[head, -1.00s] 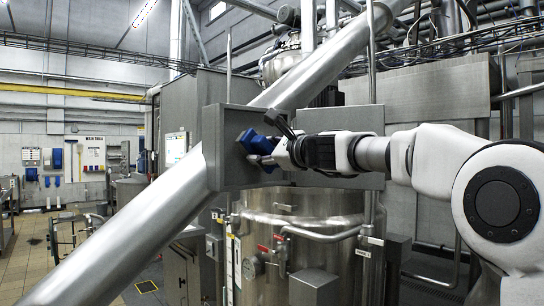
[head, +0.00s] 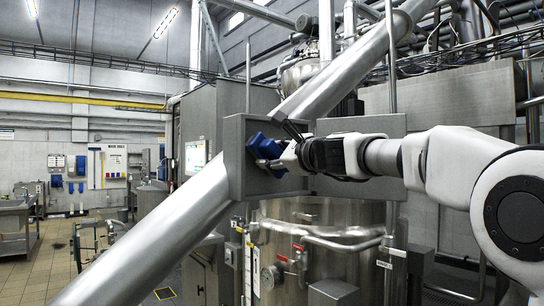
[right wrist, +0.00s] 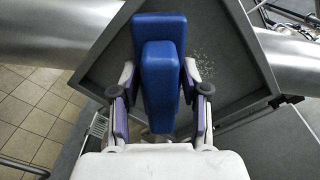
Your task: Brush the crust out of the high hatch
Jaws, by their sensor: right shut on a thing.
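The high hatch (head: 234,128) is a grey square-framed box on the sloping steel pipe. It also shows in the right wrist view, tilted, with its grey rim (right wrist: 260,62). My right gripper (head: 287,160) is at the hatch, shut on a blue brush (head: 262,147). In the right wrist view the blue brush (right wrist: 160,85) stands between the fingers (right wrist: 160,112), over the hatch's inner face. Pale crumbs, seemingly the crust (right wrist: 205,65), lie on that face right of the brush. Bristles and any contact are hidden. My left gripper is not in view.
The steel pipe (head: 150,245) slopes past the hatch at both sides. A jacketed steel vessel (head: 325,220) with pipes and a gauge stands below. A thin upright pole (head: 391,80) is close behind my right arm. Open tiled floor lies at the left.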

